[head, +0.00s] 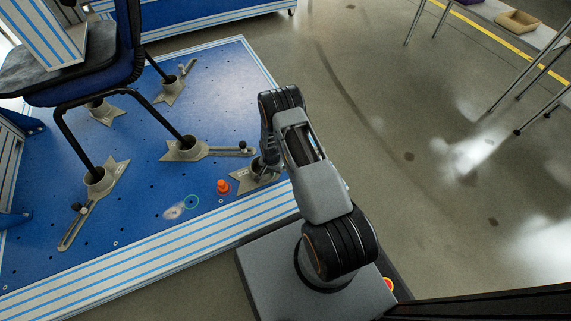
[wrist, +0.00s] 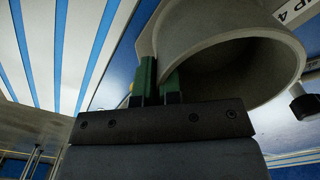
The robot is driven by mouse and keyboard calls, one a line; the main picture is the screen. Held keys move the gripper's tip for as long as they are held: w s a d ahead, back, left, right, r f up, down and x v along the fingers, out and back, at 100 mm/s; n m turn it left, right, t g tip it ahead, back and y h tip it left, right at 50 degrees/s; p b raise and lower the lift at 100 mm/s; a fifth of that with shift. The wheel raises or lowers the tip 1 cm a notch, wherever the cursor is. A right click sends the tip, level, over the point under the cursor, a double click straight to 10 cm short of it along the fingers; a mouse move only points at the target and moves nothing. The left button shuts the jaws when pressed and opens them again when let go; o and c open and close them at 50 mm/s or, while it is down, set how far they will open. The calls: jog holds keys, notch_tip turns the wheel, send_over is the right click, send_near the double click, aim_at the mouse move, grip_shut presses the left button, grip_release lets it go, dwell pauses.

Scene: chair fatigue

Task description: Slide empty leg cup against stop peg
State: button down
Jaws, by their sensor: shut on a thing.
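The empty leg cup (head: 244,181) is a grey round cup on a pointed flat base, on the blue plate (head: 140,200) near its right front edge. In the wrist view the cup (wrist: 240,60) opens large above the jaws, with nothing seen inside. My gripper (head: 264,165) is at the cup. Its green fingers (wrist: 159,80) are shut on the cup's wall at the rim. The orange stop peg (head: 222,186) stands upright on the plate, just left of the cup's base; whether they touch is hard to tell. The fingertips are mostly hidden in the head view.
A blue chair (head: 88,90) stands with its legs in other grey cups, some with slotted arms (head: 75,225) and black knobs. A striped rail (head: 150,255) edges the plate. Open floor (head: 400,180) lies right.

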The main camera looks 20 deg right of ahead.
jog(key=shift+a, duration=0.1)
jog(key=shift+a, duration=2.55)
jog(key=c, duration=1.4)
grip_release()
jog(key=shift+a, duration=0.1)
jog(key=shift+o, duration=0.4)
jog(key=shift+r, duration=0.1)
jog(key=shift+r+p, duration=1.95)
jog(key=shift+r, duration=0.95)
